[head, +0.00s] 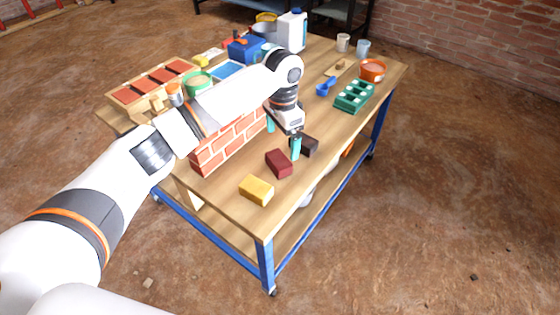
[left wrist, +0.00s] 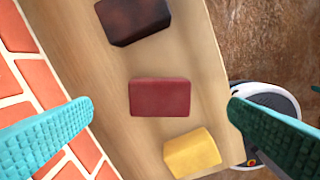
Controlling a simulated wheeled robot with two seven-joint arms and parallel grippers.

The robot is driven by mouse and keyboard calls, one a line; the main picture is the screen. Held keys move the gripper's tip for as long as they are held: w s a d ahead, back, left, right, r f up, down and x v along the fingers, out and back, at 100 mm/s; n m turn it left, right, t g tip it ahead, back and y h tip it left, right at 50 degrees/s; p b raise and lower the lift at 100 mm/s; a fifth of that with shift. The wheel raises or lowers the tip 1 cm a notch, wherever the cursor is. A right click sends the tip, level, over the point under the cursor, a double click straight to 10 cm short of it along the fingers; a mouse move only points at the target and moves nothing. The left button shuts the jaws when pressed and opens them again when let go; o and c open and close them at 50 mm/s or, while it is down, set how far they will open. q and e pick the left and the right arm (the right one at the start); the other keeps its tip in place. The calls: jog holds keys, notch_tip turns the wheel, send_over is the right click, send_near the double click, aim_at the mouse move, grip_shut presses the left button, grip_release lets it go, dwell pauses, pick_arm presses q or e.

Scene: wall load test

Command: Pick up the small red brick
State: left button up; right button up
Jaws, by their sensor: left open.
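The small red brick (head: 279,163) lies on the wooden tabletop (head: 237,190) near its front edge, between a yellow brick (head: 256,190) and a dark brown brick (head: 305,144). In the left wrist view the red brick (left wrist: 159,97) lies between the two teal fingers, apart from both. My left gripper (head: 283,137) is open and empty, pointing down above the table, close to the red and dark bricks. In the left wrist view its fingers (left wrist: 165,128) are spread wide. My right gripper is not in view.
A small brick wall (head: 231,141) stands just left of the bricks; it also shows in the left wrist view (left wrist: 35,85). A green tray (head: 354,97), a blue object (head: 326,87) and an orange bucket (head: 372,70) stand farther right. The tabletop's front corner is bare.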

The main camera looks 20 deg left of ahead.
aim_at(279, 158)
pick_arm(q)
notch_tip(279, 158, down, 4)
jog(key=shift+a+r+b, duration=0.15)
jog(key=shift+r+b, duration=0.05)
jog(key=shift+b, duration=0.15)
jog(key=f, duration=0.1)
jog(key=f+b, duration=0.1)
jog(key=f, duration=0.2)
jog(key=shift+s+a, duration=0.3)
jog(key=shift+s, duration=0.1)
jog(key=shift+f, duration=0.3)
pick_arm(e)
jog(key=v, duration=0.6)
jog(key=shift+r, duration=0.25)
pick_arm(q)
jog(key=shift+c, duration=0.4)
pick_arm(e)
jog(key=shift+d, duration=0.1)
pick_arm(q)
jog(key=shift+r, duration=0.1)
jog(key=c, duration=1.2)
